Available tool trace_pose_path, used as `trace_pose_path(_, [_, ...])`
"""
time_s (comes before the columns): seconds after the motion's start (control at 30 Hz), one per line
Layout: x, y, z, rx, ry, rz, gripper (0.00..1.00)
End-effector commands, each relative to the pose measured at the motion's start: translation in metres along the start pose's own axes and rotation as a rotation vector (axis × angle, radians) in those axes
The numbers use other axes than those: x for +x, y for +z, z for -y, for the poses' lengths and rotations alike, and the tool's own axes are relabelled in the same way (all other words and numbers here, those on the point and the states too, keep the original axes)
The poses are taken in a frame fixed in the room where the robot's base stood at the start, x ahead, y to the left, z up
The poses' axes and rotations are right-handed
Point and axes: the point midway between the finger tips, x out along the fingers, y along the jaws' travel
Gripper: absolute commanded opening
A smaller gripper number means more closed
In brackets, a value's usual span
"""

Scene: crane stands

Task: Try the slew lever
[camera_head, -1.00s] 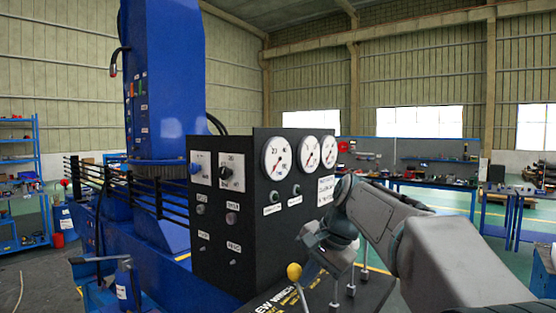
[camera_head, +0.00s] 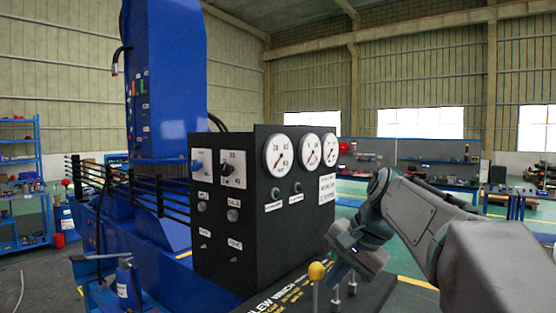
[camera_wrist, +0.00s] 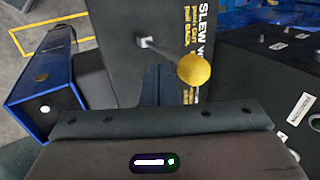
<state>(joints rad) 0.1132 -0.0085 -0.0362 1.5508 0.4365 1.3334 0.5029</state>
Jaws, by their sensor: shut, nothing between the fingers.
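The slew lever, with a round yellow knob (camera_head: 316,271) on a thin metal shaft, stands nearly upright at the front of the dark lever plate. My gripper (camera_head: 338,274) is just right of the knob in the head view, pointing down. Its dark fingers (camera_wrist: 163,88) are together and empty, close to the knob. I cannot tell whether they touch the lever. The lower end of the shaft is cut off in the head view.
More metal levers (camera_head: 352,283) stand right behind the slew lever, partly covered by my gripper. A black panel (camera_head: 235,255) with gauges and knobs rises to the left. A blue crane column (camera_head: 168,80) stands behind it. Workbenches are farther back.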

Motion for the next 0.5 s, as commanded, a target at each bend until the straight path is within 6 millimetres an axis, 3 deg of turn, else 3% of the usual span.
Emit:
trace_pose_path(0.17, [-0.005, -0.001, -0.007, 0.002, 0.004, 0.003, 0.0])
trace_pose_path(0.5, [-0.038, -0.001, 0.012, 0.002, 0.007, 0.005, 0.0])
